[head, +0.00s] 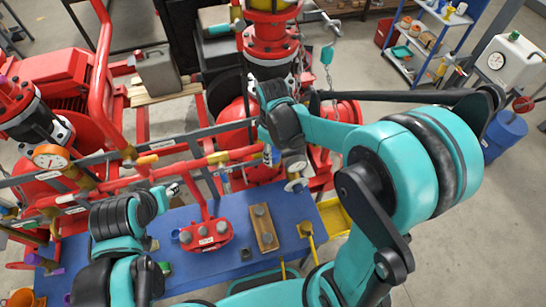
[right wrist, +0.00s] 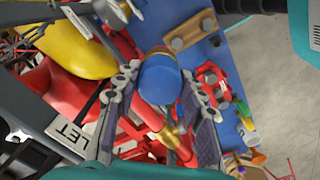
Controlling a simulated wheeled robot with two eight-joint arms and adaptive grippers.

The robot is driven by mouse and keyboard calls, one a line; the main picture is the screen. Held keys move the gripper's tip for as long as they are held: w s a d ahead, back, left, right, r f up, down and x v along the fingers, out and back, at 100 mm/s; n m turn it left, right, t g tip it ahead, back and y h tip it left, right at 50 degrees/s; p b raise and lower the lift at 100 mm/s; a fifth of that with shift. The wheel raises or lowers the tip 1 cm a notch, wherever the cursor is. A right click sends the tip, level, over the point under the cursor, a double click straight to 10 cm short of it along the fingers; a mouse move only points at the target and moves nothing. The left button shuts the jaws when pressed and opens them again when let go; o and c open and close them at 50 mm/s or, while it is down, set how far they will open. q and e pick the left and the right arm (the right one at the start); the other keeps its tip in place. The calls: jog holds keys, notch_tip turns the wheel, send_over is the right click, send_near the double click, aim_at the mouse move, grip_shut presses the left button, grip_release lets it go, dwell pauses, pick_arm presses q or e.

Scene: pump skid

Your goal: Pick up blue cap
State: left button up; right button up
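The blue cap (right wrist: 160,78) sits between the two fingers of my right gripper (right wrist: 160,88) in the right wrist view, near their tips. The fingers are spread, one on each side of it, and I see no clear grip on it. In the head view the blue cap (head: 275,156) is a small patch beside my right gripper (head: 278,160), at the end of a red pipe with a brass fitting (head: 246,153); the gripper partly hides it. My left gripper (head: 174,189) is above the blue table, mostly hidden by its own arm; its fingers are unclear.
The blue table (head: 235,262) holds a red block with knobs (head: 206,235) and a wooden block (head: 264,228). A shelf cart (head: 425,45) stands at the back right. Open floor lies at the right.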

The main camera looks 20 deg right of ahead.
aim_at(273, 151)
jog(key=shift+r, duration=0.1)
jog(key=shift+r, duration=0.55)
notch_tip(273, 151, up, 3)
jog(key=shift+f+b, duration=0.2)
jog(key=shift+b, duration=0.1)
jog(key=s+d+r+b, duration=0.1)
jog(key=s+d+r, duration=0.5)
jog(key=s, duration=0.4)
jog(key=shift+r, duration=0.6)
jog(key=shift+f, duration=0.1)
